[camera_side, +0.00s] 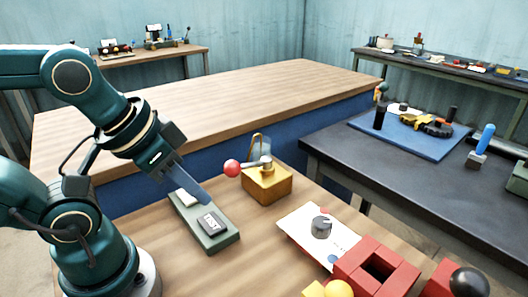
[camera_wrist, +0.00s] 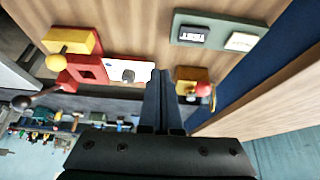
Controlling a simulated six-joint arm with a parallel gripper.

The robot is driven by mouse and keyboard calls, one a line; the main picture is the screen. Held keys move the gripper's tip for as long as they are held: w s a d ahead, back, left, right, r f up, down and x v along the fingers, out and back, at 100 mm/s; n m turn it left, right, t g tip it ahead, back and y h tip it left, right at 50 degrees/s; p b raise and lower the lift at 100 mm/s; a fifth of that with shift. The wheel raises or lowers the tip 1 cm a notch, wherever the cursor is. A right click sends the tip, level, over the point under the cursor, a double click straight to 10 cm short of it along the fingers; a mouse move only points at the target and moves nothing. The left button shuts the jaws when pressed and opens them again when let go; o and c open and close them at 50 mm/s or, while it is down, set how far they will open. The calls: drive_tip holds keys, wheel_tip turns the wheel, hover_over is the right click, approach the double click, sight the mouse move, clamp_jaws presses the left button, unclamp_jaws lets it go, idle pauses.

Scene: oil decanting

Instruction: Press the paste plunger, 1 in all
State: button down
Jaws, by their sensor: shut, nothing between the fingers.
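I cannot tell for sure which fitting is the paste plunger. A red base (camera_side: 375,270) with a square hole stands at the front right of the bench. A yellow round knob (camera_side: 338,289) is at its front, cut by the frame edge. The wrist view shows this yellow knob (camera_wrist: 57,61) beside a yellow block (camera_wrist: 70,40). A black ball handle (camera_side: 468,282) is at the lower right corner. My gripper (camera_side: 207,200) is shut and empty, in the air by the grey-green switch base (camera_side: 220,240). Its closed fingers (camera_wrist: 160,75) point down the wrist view's middle.
A brass box (camera_side: 268,186) with a red ball lever (camera_side: 233,168) stands right of my gripper. A white card (camera_side: 300,228) with a grey dial (camera_side: 321,227) lies between it and the red base. A dark table (camera_side: 400,180) with a blue mat is at right.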

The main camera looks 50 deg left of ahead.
drive_tip(key=n, duration=0.1)
drive_tip(key=n+g+y, duration=0.7)
drive_tip(key=n+y, duration=0.2)
hover_over(182, 190)
drive_tip(key=d, duration=0.3)
drive_tip(key=shift+f, duration=1.05)
drive_tip(key=shift+w+d, duration=0.2)
drive_tip(key=shift+w, duration=0.05)
drive_tip(key=shift+f, duration=4.4)
drive_tip(key=shift+f, duration=0.1)
drive_tip(key=shift+f, duration=0.3)
